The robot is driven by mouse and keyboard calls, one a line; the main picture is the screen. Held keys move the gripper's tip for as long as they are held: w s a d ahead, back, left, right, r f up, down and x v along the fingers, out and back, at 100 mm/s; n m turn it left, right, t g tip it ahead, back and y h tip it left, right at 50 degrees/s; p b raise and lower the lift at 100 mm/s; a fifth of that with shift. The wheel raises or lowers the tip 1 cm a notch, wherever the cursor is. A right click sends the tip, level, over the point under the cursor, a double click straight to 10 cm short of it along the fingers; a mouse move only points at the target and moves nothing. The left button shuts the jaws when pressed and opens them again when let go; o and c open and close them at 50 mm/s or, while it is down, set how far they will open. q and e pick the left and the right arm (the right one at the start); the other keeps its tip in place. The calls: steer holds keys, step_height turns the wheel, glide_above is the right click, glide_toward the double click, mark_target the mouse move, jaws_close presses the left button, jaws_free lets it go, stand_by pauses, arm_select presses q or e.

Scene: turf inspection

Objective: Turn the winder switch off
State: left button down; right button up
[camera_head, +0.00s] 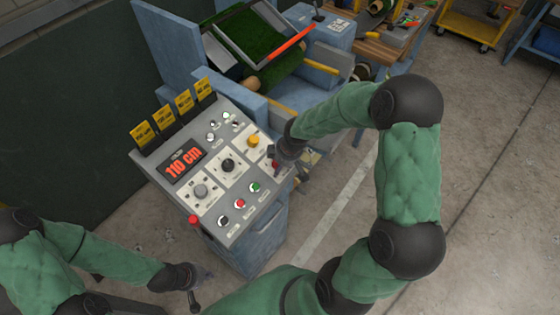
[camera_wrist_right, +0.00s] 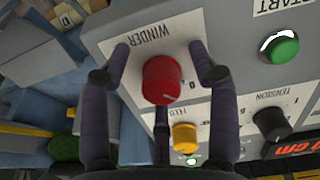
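The winder switch (camera_wrist_right: 162,80) is a red round knob under an upside-down WINDER label (camera_wrist_right: 155,35) in the right wrist view. My right gripper (camera_wrist_right: 164,62) is open, with one finger on each side of the red knob; gaps show between fingers and knob. In the head view my right gripper (camera_head: 281,162) is over the right edge of the control panel (camera_head: 235,166) and hides most of the knob. My left gripper (camera_head: 200,287) is low in the head view, left of the cabinet's lower part, with its fingers apart and nothing between them.
A yellow knob (camera_wrist_right: 185,138), a black tension knob (camera_wrist_right: 272,123) and a green start button (camera_wrist_right: 282,48) are near the switch. The panel has a red 110 cm display (camera_head: 184,164), yellow tags (camera_head: 163,116) and a red side button (camera_head: 194,221). Turf rolls (camera_head: 268,65) lie behind.

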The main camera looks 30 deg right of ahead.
steer(key=shift+w+r, duration=0.2)
steer(key=shift+r, duration=0.05)
steer(key=shift+r, duration=0.2)
steer(key=v, duration=1.1)
steer(key=shift+s+r, duration=0.2)
